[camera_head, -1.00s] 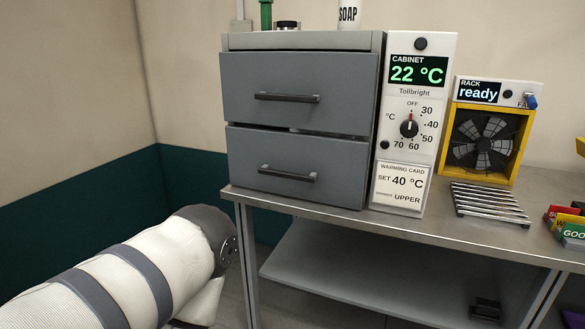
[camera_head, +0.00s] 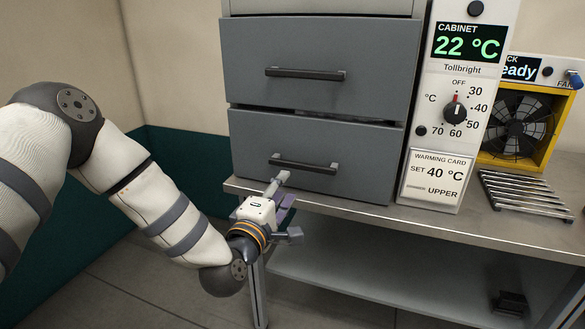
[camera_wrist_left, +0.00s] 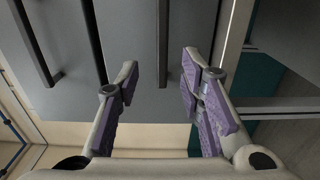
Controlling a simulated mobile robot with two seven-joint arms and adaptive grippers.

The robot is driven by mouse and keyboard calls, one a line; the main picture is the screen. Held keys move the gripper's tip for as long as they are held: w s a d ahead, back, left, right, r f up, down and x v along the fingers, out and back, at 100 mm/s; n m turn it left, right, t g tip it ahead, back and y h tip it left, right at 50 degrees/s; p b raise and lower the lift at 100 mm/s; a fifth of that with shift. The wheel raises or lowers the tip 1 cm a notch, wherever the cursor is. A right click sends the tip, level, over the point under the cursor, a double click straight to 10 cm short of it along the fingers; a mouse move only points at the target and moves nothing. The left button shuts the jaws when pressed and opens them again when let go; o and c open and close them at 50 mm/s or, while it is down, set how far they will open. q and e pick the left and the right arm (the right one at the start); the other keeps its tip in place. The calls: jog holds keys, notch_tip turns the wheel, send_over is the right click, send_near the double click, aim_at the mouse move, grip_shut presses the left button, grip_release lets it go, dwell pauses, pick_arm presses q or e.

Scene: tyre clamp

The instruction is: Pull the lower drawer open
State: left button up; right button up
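The grey cabinet's lower drawer (camera_head: 355,152) looks closed, with a dark bar handle (camera_head: 303,164) across its front. My left gripper (camera_head: 289,206) is just below and in front of this handle, its fingers spread. In the left wrist view, my left gripper (camera_wrist_left: 160,82) has its purple-padded fingers apart with nothing held. My right gripper is out of view.
The cabinet stands on a metal table (camera_head: 375,214) whose front edge is close to my left gripper. A lower shelf (camera_head: 390,285) lies beneath. The control panel (camera_head: 457,105), a warming card (camera_head: 437,178), a yellow fan unit (camera_head: 515,125) and a rack (camera_head: 522,190) are to the right.

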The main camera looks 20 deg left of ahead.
aim_at(300, 168)
pick_arm(q)
jog(key=w, duration=0.6)
jog(key=w+b, duration=0.1)
jog(key=w, duration=0.2)
jog(key=shift+w+d+f, duration=0.15)
jog(key=shift+d+f, duration=0.2)
jog(key=shift+w+r, duration=0.15)
jog(key=shift+w, duration=0.4)
grip_shut()
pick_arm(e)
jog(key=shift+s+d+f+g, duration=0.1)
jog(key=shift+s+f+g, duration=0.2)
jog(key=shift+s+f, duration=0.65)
